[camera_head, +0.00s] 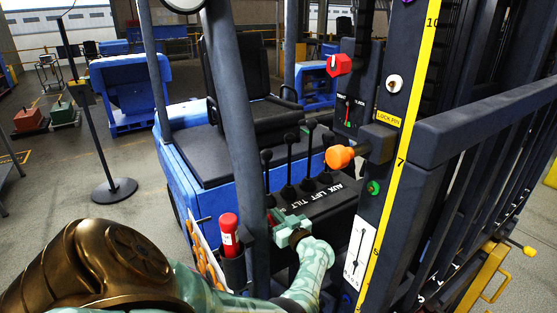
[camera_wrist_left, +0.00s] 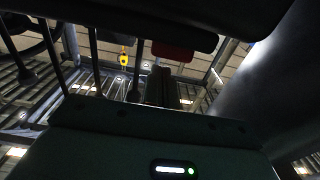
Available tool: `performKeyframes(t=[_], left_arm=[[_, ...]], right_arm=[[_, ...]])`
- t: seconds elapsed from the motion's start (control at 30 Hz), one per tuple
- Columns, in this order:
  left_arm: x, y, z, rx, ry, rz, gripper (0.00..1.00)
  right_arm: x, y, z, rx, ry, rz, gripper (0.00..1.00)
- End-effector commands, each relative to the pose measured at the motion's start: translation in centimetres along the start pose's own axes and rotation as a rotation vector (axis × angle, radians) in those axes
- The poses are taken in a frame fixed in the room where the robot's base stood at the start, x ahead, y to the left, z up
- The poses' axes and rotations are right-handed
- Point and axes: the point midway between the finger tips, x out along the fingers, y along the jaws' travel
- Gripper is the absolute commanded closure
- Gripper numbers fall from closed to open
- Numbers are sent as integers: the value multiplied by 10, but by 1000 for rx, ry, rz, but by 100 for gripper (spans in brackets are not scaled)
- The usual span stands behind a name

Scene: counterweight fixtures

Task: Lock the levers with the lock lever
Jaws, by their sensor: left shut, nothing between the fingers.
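A row of black-knobbed levers (camera_head: 289,140) stands upright on the black console (camera_head: 318,198) labelled AUX, LIFT and TILT in the head view. Behind them, a small dark panel (camera_head: 343,122) carries a slim lever with a red tip (camera_head: 348,103) and partly readable lettering; I take this for the lock lever. My left gripper (camera_head: 284,221) is shut and empty, low at the near end of the console, apart from the lock lever. Its fingers cover part of the console's near end. Lever rods (camera_wrist_left: 94,60) hang inverted in the dim left wrist view. My right gripper is out of sight.
A slanted dark pillar (camera_head: 238,120) stands left of the levers. A red-capped canister (camera_head: 229,232) sits left of my gripper.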

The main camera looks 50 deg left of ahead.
Motion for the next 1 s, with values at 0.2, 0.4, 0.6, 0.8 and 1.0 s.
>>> performKeyframes(t=[0.2, 0.4, 0.6, 0.8, 1.0], left_arm=[[1, 0, 0, 0, 0, 0, 100], [1, 0, 0, 0, 1, 0, 100], [-4, 0, 0, -1, 0, 0, 100], [-36, 0, 1, 0, -1, 2, 100], [-65, 0, 2, 1, 0, 0, 100]], right_arm=[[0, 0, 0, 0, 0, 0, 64], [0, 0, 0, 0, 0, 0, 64], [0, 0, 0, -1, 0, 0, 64], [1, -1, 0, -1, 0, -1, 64], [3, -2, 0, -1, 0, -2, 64]])
